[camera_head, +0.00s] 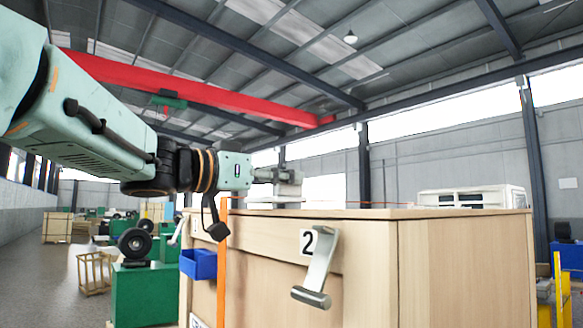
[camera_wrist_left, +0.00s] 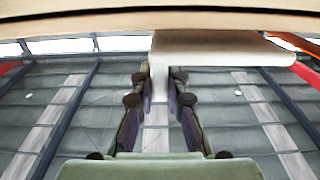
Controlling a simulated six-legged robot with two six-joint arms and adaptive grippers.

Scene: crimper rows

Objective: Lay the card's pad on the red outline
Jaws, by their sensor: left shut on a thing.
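My left gripper (camera_head: 268,175) reaches in from the left, just above the front left part of the wooden cabinet top (camera_head: 420,213). It is shut on a pale piece, likely the card (camera_head: 290,186). In the left wrist view the gripper (camera_wrist_left: 160,76) pinches a narrow stem of the pale card (camera_wrist_left: 220,46), whose wide flat part extends to the right, close to a wooden edge (camera_wrist_left: 160,22). I cannot tell whether the card touches the wood. No red outline shows in either view. My right gripper is not in view.
A white boxy thing (camera_head: 470,197) stands behind. The air above the cabinet's right looks clear.

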